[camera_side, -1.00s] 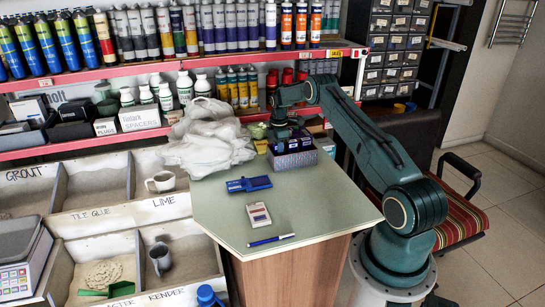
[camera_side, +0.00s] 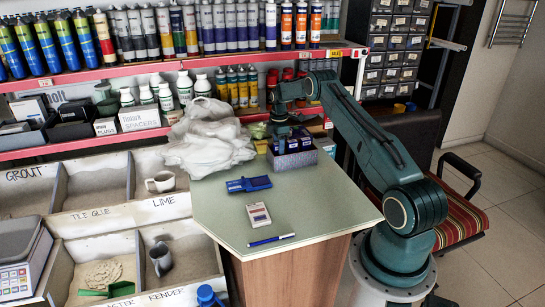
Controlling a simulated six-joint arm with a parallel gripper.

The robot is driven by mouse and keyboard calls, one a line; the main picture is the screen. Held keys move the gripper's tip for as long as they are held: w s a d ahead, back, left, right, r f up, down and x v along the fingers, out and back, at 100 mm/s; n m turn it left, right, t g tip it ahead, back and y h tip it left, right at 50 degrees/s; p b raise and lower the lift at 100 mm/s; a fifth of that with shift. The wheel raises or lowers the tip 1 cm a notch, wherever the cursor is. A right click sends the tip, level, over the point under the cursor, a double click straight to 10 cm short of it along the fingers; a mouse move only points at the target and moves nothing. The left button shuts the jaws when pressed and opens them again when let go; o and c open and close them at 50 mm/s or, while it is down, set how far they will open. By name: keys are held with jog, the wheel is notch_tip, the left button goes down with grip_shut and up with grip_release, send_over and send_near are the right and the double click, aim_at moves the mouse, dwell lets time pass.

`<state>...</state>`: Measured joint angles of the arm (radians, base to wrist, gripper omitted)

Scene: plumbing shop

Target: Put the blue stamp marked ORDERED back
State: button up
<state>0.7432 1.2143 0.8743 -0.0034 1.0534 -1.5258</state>
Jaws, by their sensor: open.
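A grey box (camera_side: 293,163) stands at the back of the greenish counter and holds several dark blue stamps (camera_side: 298,145). Their markings are too small to read, so I cannot tell which one says ORDERED. My gripper (camera_side: 281,147) points down over the left part of this box. It is open, with its fingertips close to the stamp tops; whether they touch one is not clear. A flat blue item (camera_side: 249,184), perhaps an ink pad, lies on the counter in front of the box.
A small white and reddish device (camera_side: 258,216) and a blue pen (camera_side: 271,240) lie on the front of the counter (camera_side: 320,205). A crumpled whitish cloth or bag (camera_side: 208,140) borders the box on the left. Shelves of bottles stand behind. The counter's right side is clear.

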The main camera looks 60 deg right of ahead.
notch_tip(320, 180, up, 10)
jog(key=shift+r, duration=0.15)
dwell(0.3)
dwell(0.4)
jog(key=a+r+m+t, duration=0.1)
jog(key=a+r+m, duration=0.1)
jog(key=a+r, duration=1.25)
jog(key=s+a+r+m+t+h, duration=0.15)
jog(key=s+a+r, duration=0.35)
jog(key=a+r, duration=0.55)
jog(key=s+a+r+m+t, duration=0.1)
jog(key=s+a+m+t, duration=0.15)
jog(key=s+a, duration=0.9)
jog(key=s+a+f+m, duration=0.1)
jog(key=s+a+f, duration=0.1)
jog(key=s, duration=0.4)
jog(key=s+a+f+m+y, duration=0.1)
jog(key=s+a+f+m, duration=0.1)
jog(key=s, duration=0.5)
jog(key=a+f, duration=0.1)
jog(key=a, duration=0.1)
jog(key=shift+a+t, duration=0.3)
jog(key=shift+a, duration=0.1)
